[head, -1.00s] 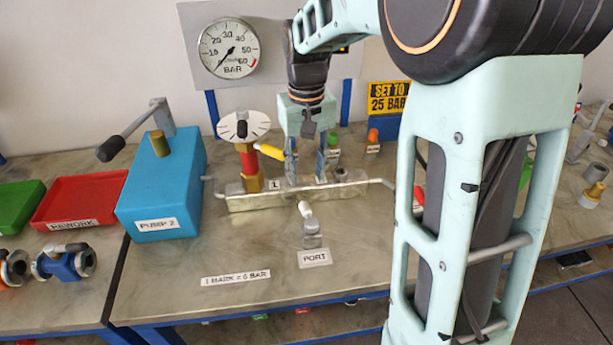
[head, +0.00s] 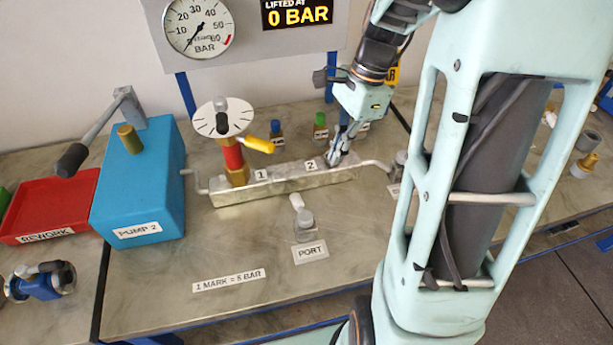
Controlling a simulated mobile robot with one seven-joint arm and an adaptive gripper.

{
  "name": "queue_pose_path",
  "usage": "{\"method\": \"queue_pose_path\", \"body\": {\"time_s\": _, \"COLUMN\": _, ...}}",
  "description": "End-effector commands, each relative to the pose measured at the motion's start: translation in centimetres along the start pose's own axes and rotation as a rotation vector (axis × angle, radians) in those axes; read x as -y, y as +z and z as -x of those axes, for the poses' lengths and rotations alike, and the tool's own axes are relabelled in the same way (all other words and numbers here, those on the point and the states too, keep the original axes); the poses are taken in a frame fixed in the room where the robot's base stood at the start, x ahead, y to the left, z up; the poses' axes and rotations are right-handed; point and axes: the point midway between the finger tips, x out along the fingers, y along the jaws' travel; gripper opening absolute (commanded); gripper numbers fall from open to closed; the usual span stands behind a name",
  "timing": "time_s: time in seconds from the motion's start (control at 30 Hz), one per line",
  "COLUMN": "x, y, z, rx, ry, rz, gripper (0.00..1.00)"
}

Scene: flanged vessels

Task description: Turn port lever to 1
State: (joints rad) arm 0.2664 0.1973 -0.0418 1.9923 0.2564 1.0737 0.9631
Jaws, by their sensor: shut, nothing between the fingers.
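The port lever (head: 299,207) has a white grip and a grey round base, and stands behind the PORT label (head: 310,251). Its grip points back toward the metal manifold block (head: 285,188), roughly between the labels 1 (head: 261,174) and 2 (head: 310,165). My gripper (head: 333,161) is shut and empty at the right part of the block, just right of label 2. It is behind and to the right of the lever, apart from it. I cannot tell whether the fingertips touch the block.
A valve with a white dial (head: 222,117) and a yellow handle (head: 258,144) rises at the block's left end. The blue PUMP 2 box (head: 140,185) stands further left. Small bottles (head: 320,127) are behind the block. The table in front of the lever is clear.

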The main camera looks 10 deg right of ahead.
Motion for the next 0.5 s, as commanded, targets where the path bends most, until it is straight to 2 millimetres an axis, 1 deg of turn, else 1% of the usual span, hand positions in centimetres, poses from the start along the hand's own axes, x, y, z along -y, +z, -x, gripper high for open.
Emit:
{"method": "queue_pose_path", "body": {"time_s": 0.07, "x": -0.1, "y": -0.1, "z": -0.2, "rx": 0.005, "ry": -0.002, "rz": -0.027, "gripper": 0.0}}
{"method": "queue_pose_path", "body": {"time_s": 0.17, "x": -0.2, "y": -0.1, "z": -1.1, "rx": 0.007, "ry": 0.0, "rz": -0.032, "gripper": 0.0}}
{"method": "queue_pose_path", "body": {"time_s": 0.27, "x": -0.3, "y": 0.0, "z": -2.7, "rx": 0.007, "ry": 0.003, "rz": -0.03, "gripper": 0.0}}
{"method": "queue_pose_path", "body": {"time_s": 0.5, "x": -0.3, "y": 0.0, "z": -7.9, "rx": 0.007, "ry": 0.003, "rz": -0.028, "gripper": 0.0}}
